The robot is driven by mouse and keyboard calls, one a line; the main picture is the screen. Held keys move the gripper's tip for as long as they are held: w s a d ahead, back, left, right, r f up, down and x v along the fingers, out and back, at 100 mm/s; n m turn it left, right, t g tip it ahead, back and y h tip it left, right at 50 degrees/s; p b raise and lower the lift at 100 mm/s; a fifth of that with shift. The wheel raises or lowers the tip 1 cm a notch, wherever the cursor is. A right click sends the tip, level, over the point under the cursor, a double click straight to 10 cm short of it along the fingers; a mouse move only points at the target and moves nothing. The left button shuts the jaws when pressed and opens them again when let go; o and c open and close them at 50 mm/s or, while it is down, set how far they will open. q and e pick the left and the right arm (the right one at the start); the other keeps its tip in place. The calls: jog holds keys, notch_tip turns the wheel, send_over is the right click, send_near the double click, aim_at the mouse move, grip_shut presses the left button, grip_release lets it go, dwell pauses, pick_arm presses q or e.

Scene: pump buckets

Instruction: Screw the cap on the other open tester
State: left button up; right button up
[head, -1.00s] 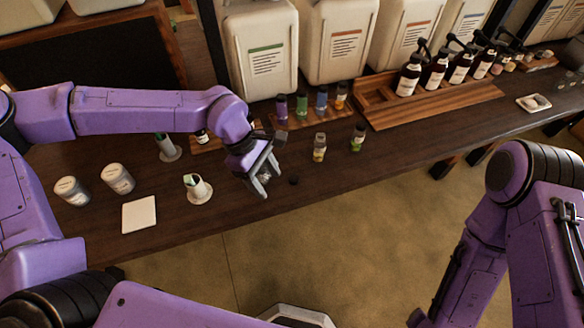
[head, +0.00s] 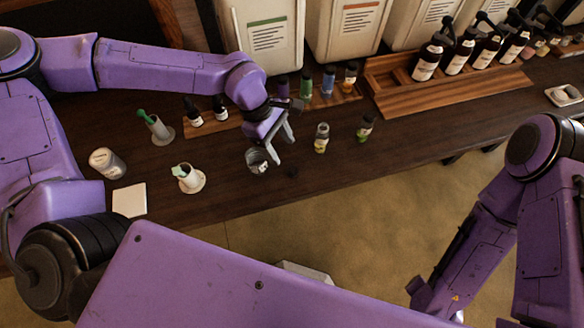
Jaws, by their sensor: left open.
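A small tester bottle (head: 321,138) with yellow-green contents stands upright on the dark counter; I cannot clearly tell whether its top is open. A second tester (head: 364,129) with green contents stands to its right and has a dark top. A small dark cap (head: 291,172) lies on the counter near the front edge. My left gripper (head: 271,160) is open, pointing down, left of the first tester and of the cap. A small greyish object (head: 257,162) shows at its fingers, partly hidden; I cannot tell what it is. My right gripper is out of view.
Several coloured testers (head: 328,83) stand in a wooden rack behind. Pump bottles (head: 459,55) stand in a wooden tray at right.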

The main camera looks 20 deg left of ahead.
aim_at(292, 170)
pick_arm(q)
jog(key=x, duration=0.2)
jog(key=shift+d+f, duration=0.15)
jog(key=shift+f, duration=0.15)
jog(key=shift+s+d, duration=0.1)
jog(key=shift+f, duration=0.1)
jog(key=x, duration=0.3)
jog(key=p+x, duration=0.1)
jog(key=x, duration=0.1)
jog(key=shift+a+f, duration=0.2)
jog(key=shift+c, duration=0.3)
jog(key=c, duration=1)
jog(key=shift+c, duration=0.2)
